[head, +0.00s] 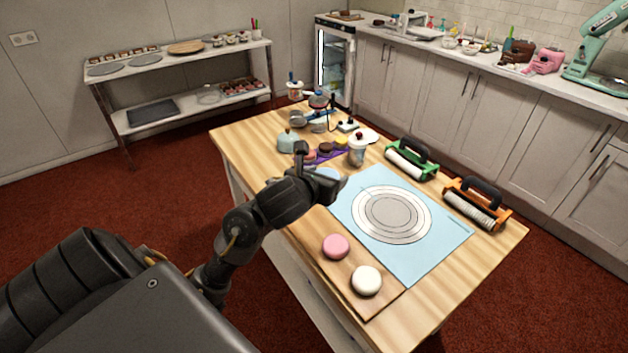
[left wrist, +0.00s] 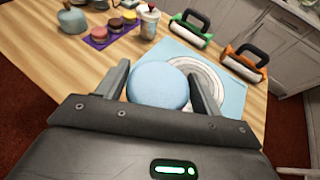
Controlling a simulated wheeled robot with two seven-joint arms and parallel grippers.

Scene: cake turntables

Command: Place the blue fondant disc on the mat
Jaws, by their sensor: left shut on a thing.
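The blue fondant disc (left wrist: 158,84) is between the fingers of my left gripper (left wrist: 162,88) in the left wrist view. The gripper is shut on it. In the head view my left gripper (head: 325,182) is at the far left corner of the mat, and only a sliver of the disc (head: 327,173) shows behind it. The light blue mat (head: 440,255) lies flat on the table with printed grey and white rings in its middle. Whether the disc touches anything below is hidden. My right gripper is not in view.
A pink disc (head: 335,246) and a white disc (head: 367,280) lie on a wooden board (head: 378,304) along the mat's near left side. A green-framed roller (head: 411,160) and an orange-framed roller (head: 477,204) stand beyond the mat. A shaker jar (head: 357,150) stands near its far corner. The mat is clear.

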